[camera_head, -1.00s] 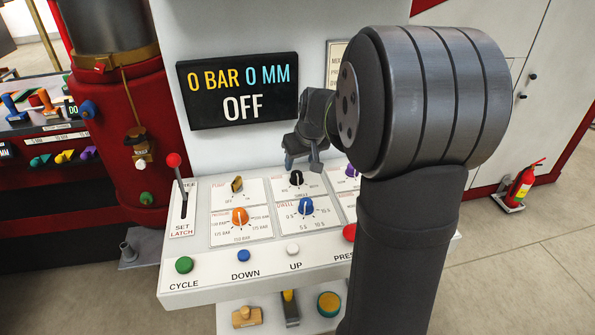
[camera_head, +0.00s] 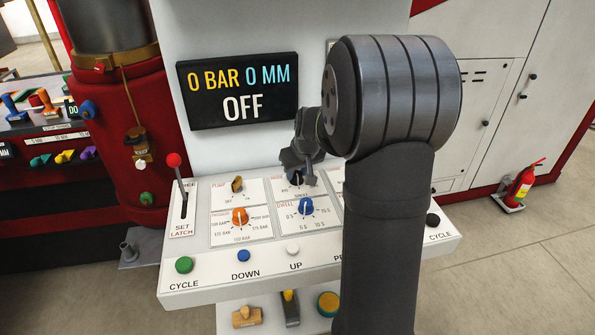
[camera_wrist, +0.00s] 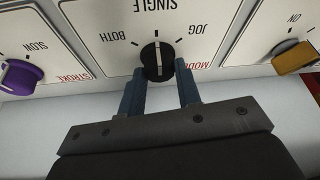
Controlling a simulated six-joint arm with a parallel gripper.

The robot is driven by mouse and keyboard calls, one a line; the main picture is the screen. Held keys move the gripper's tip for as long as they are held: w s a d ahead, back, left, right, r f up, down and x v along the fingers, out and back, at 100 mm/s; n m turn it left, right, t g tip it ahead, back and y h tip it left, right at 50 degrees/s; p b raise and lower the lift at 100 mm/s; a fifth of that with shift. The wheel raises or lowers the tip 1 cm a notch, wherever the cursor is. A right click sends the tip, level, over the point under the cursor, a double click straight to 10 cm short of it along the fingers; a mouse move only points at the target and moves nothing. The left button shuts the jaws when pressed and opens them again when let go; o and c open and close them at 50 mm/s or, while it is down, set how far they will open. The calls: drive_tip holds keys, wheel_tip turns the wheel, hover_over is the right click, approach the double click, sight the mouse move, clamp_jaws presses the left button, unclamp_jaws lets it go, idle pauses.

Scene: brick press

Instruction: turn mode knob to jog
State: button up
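The black mode knob (camera_wrist: 157,62) is in the wrist view, upside down, with BOTH, SINGLE and JOG printed around it. Its white line stands in line with the middle mark, at SINGLE; JOG is to its right in this view. My gripper (camera_wrist: 160,70) is open, its two blue-grey fingers on either side of the knob's near end, with gaps visible. In the head view my gripper (camera_head: 299,170) is down over the mode knob, which is mostly hidden there. The display (camera_head: 238,90) reads 0 BAR, 0 MM, OFF.
Close around are the yellow pump knob (camera_head: 237,184), orange pressure knob (camera_head: 239,216) and blue dwell knob (camera_head: 306,206). A purple stroke knob (camera_wrist: 20,74) shows in the wrist view. A red-tipped lever (camera_head: 174,160) stands at the panel's left. My arm hides the panel's right part.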

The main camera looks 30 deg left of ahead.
drive_tip(key=shift+m, duration=0.3)
drive_tip(key=m, duration=0.2)
drive_tip(key=m+t+h, duration=0.1)
drive_tip(key=m, duration=0.1)
drive_tip(key=shift+s+a+h, duration=0.1)
drive_tip(key=shift+h, duration=0.2)
drive_tip(key=m+h, duration=0.1)
drive_tip(key=m, duration=0.1)
drive_tip(key=m+t, duration=0.1)
drive_tip(key=m, duration=0.2)
drive_tip(key=shift+a+h, duration=0.1)
drive_tip(key=shift+h, duration=0.3)
drive_tip(key=shift+m, duration=0.3)
drive_tip(key=o, duration=1)
drive_tip(key=v, duration=1.7)
drive_tip(key=shift+s+r, duration=0.15)
drive_tip(key=shift+r, duration=0.05)
